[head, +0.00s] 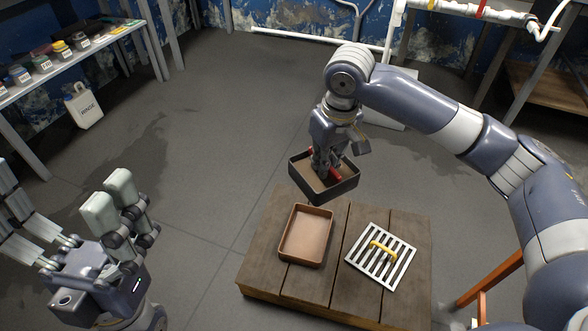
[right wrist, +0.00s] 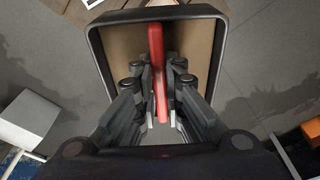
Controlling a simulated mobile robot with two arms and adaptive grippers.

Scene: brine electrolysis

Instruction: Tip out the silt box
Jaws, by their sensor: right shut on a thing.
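The silt box (head: 346,187) is a dark open box with a brown inside and a red handle bar (head: 336,174). My right gripper (head: 326,168) is shut on the red handle and holds the box above the far edge of a wooden platform. In the right wrist view the red handle (right wrist: 158,70) runs between the fingers, with the dark box rim (right wrist: 222,50) around them. The box looks about level. A brown tray (head: 306,236) lies empty on the platform, nearer than the box. My left gripper (head: 112,205) is open and empty at the lower left.
The wooden platform (head: 262,262) also bears a metal grate (head: 368,272) with a yellow handle, right of the tray. A shelf with several jars (head: 42,64) stands at the upper left, a white jug (head: 84,106) beneath it. An orange stand (head: 488,290) is right of the platform.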

